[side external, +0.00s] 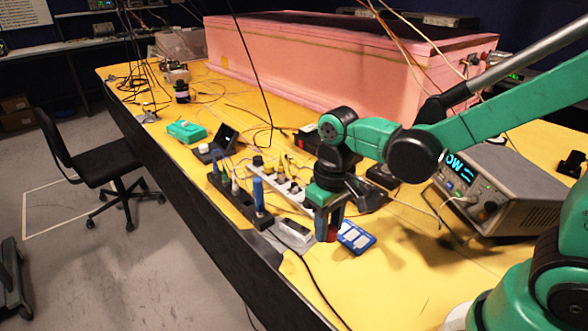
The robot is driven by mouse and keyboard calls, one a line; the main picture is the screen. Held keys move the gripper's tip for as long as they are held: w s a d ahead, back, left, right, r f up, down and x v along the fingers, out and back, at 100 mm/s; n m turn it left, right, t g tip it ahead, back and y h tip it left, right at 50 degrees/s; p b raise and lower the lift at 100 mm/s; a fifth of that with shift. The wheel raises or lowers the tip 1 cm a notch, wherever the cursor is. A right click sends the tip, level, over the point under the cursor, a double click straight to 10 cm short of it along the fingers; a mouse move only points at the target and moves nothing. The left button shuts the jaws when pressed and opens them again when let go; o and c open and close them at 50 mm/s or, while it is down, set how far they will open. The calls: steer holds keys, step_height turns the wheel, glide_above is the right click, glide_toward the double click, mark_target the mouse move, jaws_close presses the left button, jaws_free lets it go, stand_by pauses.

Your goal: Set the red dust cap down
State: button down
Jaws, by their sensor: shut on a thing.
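My gripper (330,222) points down over the yellow table, near its front edge. It is shut on a small red thing that I take to be the red dust cap (332,236). Only part of the cap shows between and below the dark fingers. I cannot tell whether the cap touches the table.
A blue case with white patches (355,237) lies just right of my gripper. A white-grey block (295,233) and power strips (240,195) are to the left. A bench instrument (505,190) stands at right and a pink foam enclosure (310,65) behind. The front right table is clear.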

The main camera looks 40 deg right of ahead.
mark_target(325, 262)
steer(key=shift+f, duration=3.3)
steer(key=shift+f, duration=0.15)
steer(key=c, duration=0.6)
jaws_free()
steer(key=shift+o, duration=0.2)
step_height(325, 262, up, 12)
steer(key=shift+r, duration=0.1)
steer(key=d+t, duration=0.1)
steer(key=t, duration=0.1)
steer(key=d+r+t, duration=0.1)
steer(key=t, duration=0.1)
steer(key=s+d+t, duration=0.1)
steer(key=t, duration=0.2)
steer(key=shift+s+d+r, duration=0.1)
steer(key=shift+d+r, duration=0.15)
